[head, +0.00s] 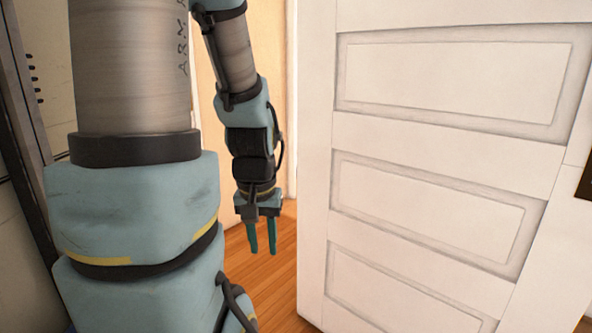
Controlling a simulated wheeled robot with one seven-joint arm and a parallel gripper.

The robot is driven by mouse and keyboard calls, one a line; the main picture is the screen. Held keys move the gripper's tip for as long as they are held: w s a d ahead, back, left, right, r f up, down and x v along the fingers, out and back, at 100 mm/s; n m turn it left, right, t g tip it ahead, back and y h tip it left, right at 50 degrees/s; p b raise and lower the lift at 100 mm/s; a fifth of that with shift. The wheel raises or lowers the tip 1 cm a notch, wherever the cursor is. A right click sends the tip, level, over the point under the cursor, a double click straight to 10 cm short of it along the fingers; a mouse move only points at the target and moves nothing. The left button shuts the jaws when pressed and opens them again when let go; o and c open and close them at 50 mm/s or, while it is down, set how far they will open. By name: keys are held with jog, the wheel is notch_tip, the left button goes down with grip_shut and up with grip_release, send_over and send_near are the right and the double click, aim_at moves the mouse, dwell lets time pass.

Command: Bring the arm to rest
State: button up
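My arm shows in the head view, with its large grey and blue links filling the left side. My gripper (262,236) hangs from the far end of the arm, near the middle of the picture, pointing down. Its two teal fingers stand apart with a narrow gap between them, and nothing shows in the gap. The gripper is in the air above the wooden floor, to the left of a white door. It appears apart from the door.
The white panelled door (430,133) fills the right side, its left edge close to my gripper. Wooden floor (275,290) shows below the gripper. A dark upright frame (22,120) stands at the far left. Free room shows narrowly between arm and door.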

notch_tip(320, 180, up, 23)
jog(key=p, duration=2)
jog(key=shift+p, duration=0.4)
